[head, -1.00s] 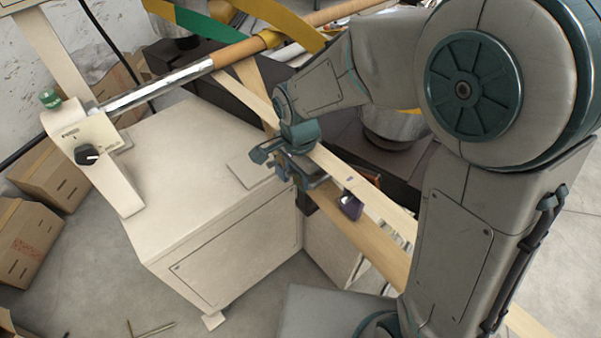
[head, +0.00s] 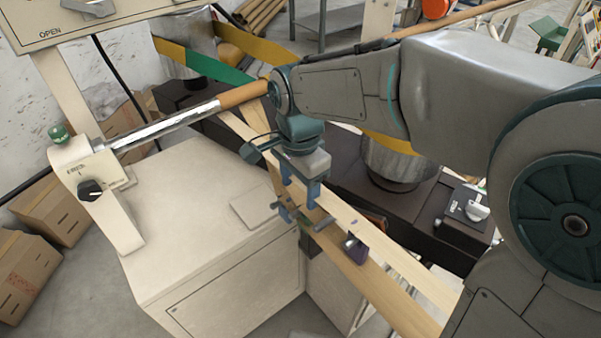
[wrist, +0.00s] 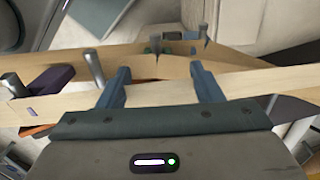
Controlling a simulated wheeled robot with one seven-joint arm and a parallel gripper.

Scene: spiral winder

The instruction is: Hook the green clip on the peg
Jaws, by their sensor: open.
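My gripper (head: 301,196) is open and empty, pointing down over the wooden rail (head: 385,262). In the wrist view, the two blue fingers of my gripper (wrist: 160,78) stand apart above the near edge of the rail. In the head view my fingers partly hide that spot.
A purple block (head: 355,249) sits on the rail by another peg, to the right of my gripper. The pale machine cabinet (head: 205,235) stands at left, with a chrome roller (head: 165,128) above it. A dark machine bed runs behind the rail.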

